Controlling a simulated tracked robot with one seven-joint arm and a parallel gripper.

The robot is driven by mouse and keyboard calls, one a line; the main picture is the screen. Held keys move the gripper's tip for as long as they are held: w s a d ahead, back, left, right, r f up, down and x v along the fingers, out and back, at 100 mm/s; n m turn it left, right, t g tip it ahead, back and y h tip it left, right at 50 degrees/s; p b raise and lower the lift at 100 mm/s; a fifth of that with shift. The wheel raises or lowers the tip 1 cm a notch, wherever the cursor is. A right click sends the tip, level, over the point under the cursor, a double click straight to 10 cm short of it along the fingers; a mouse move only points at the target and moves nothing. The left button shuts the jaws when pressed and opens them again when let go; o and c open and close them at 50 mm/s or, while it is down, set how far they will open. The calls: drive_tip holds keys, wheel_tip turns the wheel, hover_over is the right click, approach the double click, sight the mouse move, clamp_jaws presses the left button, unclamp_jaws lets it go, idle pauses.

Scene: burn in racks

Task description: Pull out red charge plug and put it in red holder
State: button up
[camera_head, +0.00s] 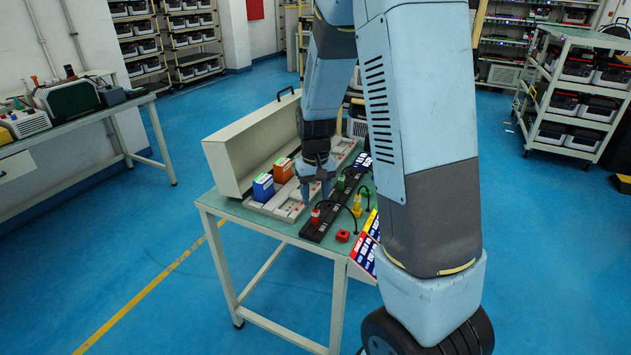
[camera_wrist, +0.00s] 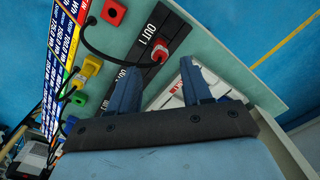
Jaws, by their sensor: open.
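The red charge plug (camera_head: 315,216) sits in the near end of the black outlet strip (camera_head: 332,212), with a black cable arching from it. In the wrist view the red plug (camera_wrist: 157,50) is at the socket marked OUT 1, just beyond and between my fingertips. The red holder (camera_head: 343,236) is a small red block with a hole on the table, to the right of the strip. It also shows at the top of the wrist view (camera_wrist: 114,12) and looks empty. My gripper (camera_wrist: 157,68) is open and empty, fingers pointing down over the table (camera_head: 316,190).
Blue (camera_head: 263,187) and orange boxes (camera_head: 283,171) sit on a grey tray, before a tall beige case (camera_head: 230,168). Blue-white label panels line the table's right edge.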

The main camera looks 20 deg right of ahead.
sight(316, 209)
drive_tip(key=shift+f, duration=3.4)
drive_tip(key=shift+c, duration=0.3)
clamp_jaws()
